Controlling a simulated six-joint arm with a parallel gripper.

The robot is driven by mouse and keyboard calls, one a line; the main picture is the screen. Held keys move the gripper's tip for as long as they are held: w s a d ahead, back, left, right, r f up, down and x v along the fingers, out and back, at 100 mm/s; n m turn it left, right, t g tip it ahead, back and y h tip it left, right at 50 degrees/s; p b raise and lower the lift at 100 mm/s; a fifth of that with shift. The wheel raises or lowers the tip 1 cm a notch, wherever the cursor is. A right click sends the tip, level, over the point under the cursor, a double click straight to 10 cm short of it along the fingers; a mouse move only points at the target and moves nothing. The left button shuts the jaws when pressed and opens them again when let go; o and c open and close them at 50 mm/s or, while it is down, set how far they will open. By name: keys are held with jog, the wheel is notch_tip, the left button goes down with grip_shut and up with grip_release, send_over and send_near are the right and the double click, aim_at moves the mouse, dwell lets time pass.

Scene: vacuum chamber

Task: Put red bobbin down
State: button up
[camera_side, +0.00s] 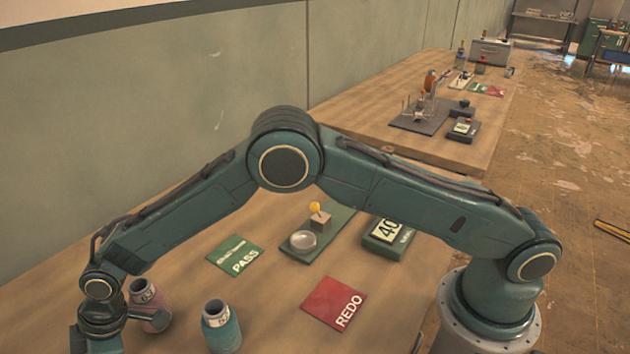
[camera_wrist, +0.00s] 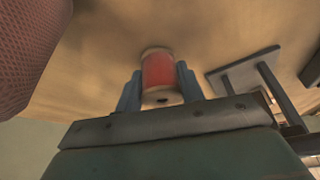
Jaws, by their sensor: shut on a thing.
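The red bobbin (camera_wrist: 158,70), a small red spool with pale ends, stands between the two blue-grey fingers of my gripper (camera_wrist: 158,88) in the wrist view. The fingers are shut on its sides. In the side view my gripper (camera_side: 97,340) is low at the bottom left corner, partly cut off by the frame edge. The bobbin cannot be made out there. I cannot tell whether the bobbin touches the table.
A pink jar-like container (camera_side: 150,308) stands close right of my gripper, with a teal one (camera_side: 221,328) further right. Green PASS (camera_side: 236,256) and red REDO (camera_side: 334,303) cards lie on the table. A dark flat-topped frame (camera_wrist: 245,72) is right of the bobbin.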

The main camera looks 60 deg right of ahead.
jog(key=shift+f, duration=0.1)
jog(key=o, duration=1)
jog(key=shift+c, duration=0.2)
jog(key=v, duration=1.2)
